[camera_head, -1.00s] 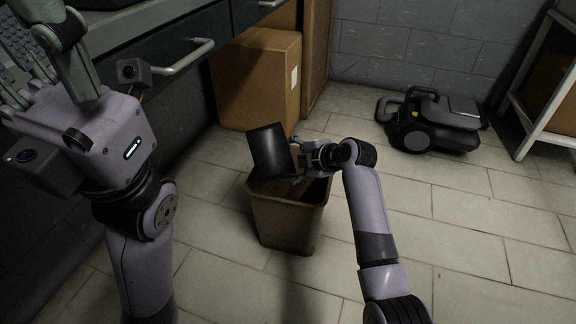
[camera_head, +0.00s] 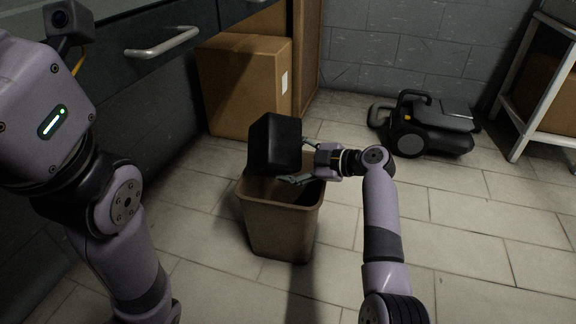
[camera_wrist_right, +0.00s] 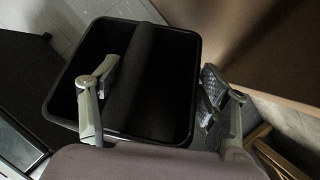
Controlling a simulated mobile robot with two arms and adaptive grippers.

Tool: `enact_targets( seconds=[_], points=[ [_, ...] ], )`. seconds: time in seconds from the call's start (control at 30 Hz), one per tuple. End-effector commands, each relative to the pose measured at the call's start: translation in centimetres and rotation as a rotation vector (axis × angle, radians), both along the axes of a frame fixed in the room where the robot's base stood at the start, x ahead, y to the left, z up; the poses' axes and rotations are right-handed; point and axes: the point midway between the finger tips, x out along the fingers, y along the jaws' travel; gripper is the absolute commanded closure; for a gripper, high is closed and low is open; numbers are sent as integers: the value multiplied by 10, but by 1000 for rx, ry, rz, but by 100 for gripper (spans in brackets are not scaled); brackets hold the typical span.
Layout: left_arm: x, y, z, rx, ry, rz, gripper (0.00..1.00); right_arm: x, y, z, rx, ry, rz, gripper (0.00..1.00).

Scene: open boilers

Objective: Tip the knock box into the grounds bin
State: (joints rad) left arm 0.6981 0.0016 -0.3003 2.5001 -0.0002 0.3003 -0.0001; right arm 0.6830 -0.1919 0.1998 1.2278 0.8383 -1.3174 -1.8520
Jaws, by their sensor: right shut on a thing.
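The black knock box (camera_head: 275,145) is held above the open brown grounds bin (camera_head: 281,222), over its back part. In the head view, its open side is turned away from me. My right gripper (camera_head: 303,162) is to the right of the box and shut on its wall. In the right wrist view the dark inside of the knock box (camera_wrist_right: 175,75) shows with its padded bar across. One finger reaches inside the rim and the other is outside. I cannot make out any grounds. The left wrist shows at the left edge, but its fingers are out of view.
A cardboard box (camera_head: 240,92) stands behind the bin, beside a dark counter with a drawer handle (camera_head: 162,43). A black and grey machine (camera_head: 428,125) sits on the floor at back right, near a white shelf frame (camera_head: 528,95). The tiled floor right of the bin is clear.

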Motion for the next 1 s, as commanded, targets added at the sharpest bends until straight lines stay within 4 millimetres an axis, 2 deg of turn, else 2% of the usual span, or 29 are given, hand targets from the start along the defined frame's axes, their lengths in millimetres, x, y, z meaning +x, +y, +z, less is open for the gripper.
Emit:
enact_targets(
  seconds=[1.0],
  points=[
    [-1, 0, -54, 0, -2, 0, 60, 9, -19, -3, 369, 143, -1, 92]
  ],
)
